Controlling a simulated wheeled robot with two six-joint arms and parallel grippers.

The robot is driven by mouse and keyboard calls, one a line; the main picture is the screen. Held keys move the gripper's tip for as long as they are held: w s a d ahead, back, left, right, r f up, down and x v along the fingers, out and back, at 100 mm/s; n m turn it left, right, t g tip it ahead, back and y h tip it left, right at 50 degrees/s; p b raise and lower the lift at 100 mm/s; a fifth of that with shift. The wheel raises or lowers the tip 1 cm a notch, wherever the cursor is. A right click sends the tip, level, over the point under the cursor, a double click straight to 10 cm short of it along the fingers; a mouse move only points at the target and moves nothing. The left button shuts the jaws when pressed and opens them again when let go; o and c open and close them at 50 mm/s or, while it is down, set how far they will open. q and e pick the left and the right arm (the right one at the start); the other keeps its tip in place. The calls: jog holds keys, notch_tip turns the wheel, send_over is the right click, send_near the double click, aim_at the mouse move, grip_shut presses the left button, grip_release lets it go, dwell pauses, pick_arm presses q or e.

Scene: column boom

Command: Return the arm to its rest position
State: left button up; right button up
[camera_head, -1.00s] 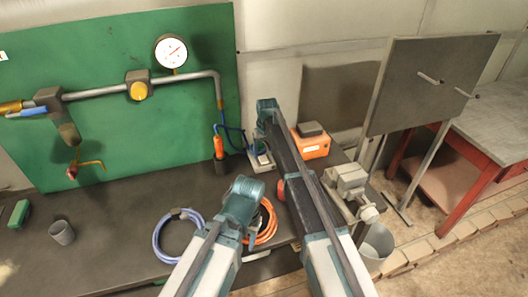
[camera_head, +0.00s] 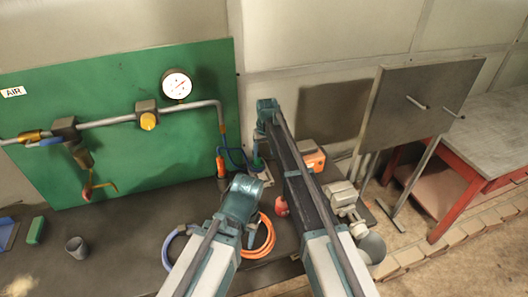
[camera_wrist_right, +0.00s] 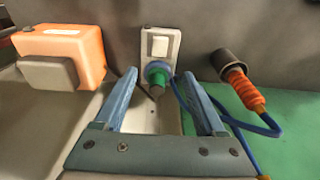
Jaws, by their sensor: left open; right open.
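My right arm reaches up the middle of the head view. Its gripper (camera_wrist_right: 160,74) is open in the right wrist view, with blue fingers spread and nothing gripped. A green and blue plug (camera_wrist_right: 157,72) on a pale switch box (camera_wrist_right: 160,45) shows in the gap between the fingers. I cannot tell how far it is from them. My left arm is bent in the lower middle of the head view. Its gripper (camera_head: 252,238) is small, partly hidden by the arm, and hangs over the dark bench (camera_head: 110,265) near an orange hose coil (camera_head: 263,240).
An orange box (camera_head: 312,160) and a grey vise (camera_head: 345,200) stand right of my right arm. An orange-handled tool (camera_wrist_right: 245,90) with a blue cable sits in a dark holder. A green panel (camera_head: 60,95) carries pipes and a gauge (camera_head: 176,84). A grey cup (camera_head: 76,248) stands left.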

jog(key=s+d+f+b, duration=0.1)
jog(key=s+f+b, duration=0.2)
jog(key=s, duration=0.9)
jog(key=s+d+f+g+h+b, duration=0.1)
jog(key=s+d+f+b, duration=0.1)
jog(key=s, duration=1.1)
jog(key=s+d+f+b, duration=0.2)
jog(key=s+f+b, duration=0.2)
jog(key=s, duration=0.8)
jog(key=shift+s+d+g+h, duration=0.2)
jog(key=shift+s+g+h, duration=0.1)
jog(key=shift+s+g, duration=0.1)
